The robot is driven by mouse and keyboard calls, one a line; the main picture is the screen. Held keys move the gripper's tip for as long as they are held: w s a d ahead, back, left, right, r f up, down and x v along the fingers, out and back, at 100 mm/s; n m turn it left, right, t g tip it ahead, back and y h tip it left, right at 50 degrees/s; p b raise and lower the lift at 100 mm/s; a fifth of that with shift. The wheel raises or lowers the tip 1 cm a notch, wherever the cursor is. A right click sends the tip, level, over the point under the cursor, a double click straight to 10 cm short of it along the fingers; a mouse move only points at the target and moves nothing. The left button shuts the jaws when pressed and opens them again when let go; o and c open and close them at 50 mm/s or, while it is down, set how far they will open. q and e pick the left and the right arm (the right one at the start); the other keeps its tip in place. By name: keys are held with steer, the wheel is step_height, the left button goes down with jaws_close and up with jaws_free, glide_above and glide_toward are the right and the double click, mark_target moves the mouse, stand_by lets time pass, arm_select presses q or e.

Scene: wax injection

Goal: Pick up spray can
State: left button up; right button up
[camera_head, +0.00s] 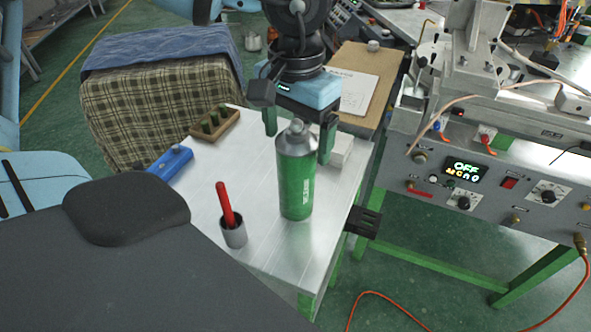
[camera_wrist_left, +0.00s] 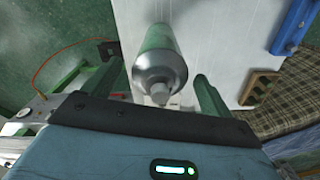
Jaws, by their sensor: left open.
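The green spray can (camera_head: 296,185) with a silver top stands upright on the small white table (camera_head: 262,255) in the head view. My left gripper (camera_head: 299,147) is open behind the can's upper part, with one green finger to each side of it. In the left wrist view the can (camera_wrist_left: 159,62) shows from above, between the two open fingers of my left gripper (camera_wrist_left: 155,95). I cannot tell whether either finger touches it. My right gripper is not in view.
A grey cup (camera_head: 234,236) with a red-handled tool stands left of the can. A blue object (camera_head: 170,163) and a wooden block (camera_head: 214,126) lie further left. A white block (camera_head: 342,150) is close behind the can.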

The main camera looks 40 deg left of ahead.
arm_select(q)
steer(key=c, duration=1.7)
